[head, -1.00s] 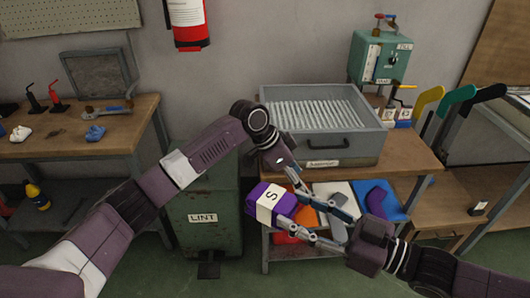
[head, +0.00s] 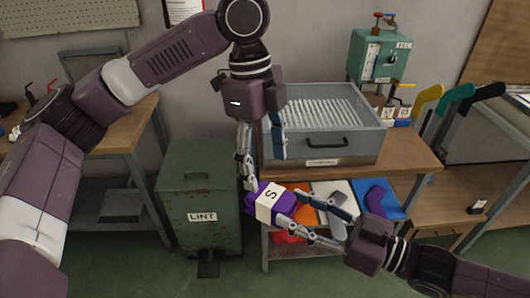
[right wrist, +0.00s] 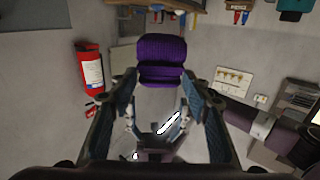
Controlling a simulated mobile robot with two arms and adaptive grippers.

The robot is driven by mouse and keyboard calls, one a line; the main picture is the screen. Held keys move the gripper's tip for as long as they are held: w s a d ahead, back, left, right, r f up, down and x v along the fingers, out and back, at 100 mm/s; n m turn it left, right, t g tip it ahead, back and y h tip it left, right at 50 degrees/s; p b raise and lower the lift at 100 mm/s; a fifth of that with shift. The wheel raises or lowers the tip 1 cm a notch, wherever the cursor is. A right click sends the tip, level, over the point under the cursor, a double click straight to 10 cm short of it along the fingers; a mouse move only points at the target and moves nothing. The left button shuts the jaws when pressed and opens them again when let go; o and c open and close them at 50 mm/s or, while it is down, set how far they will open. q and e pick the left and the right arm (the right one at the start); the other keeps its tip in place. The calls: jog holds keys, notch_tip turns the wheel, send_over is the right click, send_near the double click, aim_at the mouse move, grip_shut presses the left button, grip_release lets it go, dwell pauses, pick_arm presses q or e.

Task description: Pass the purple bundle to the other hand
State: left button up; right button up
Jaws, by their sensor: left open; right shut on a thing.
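The purple bundle (head: 284,203) has a white band marked S. It is held up in front of the lower shelf in the head view. My right gripper (head: 292,209) comes from the lower right and is shut on the bundle; in the right wrist view the purple bundle (right wrist: 162,60) shows at the fingertips. My left gripper (head: 265,172) is open and points down from above. One of its fingertips is close to the bundle's left end, the other is above and behind it. I cannot tell whether they touch. The bundle's right end is partly hidden by the right gripper's fingers.
A grey ribbed tray (head: 372,147) stands on the wooden table (head: 405,160) behind my left gripper. Folded coloured pieces lie on the shelf below. A green LINT bin (head: 200,190) stands left of the bundle. A teal machine (head: 380,58) stands at the back right.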

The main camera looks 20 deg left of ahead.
aim_at(271, 194)
pick_arm(q)
jog(key=f, duration=0.3)
jog(key=d+f, duration=0.1)
jog(key=f, duration=0.5)
jog(key=shift+s+d+f, duration=0.2)
jog(key=shift+f, duration=0.15)
jog(key=c, duration=1.2)
jog(key=shift+c, duration=0.5)
pick_arm(e)
jog(key=o, duration=1.3)
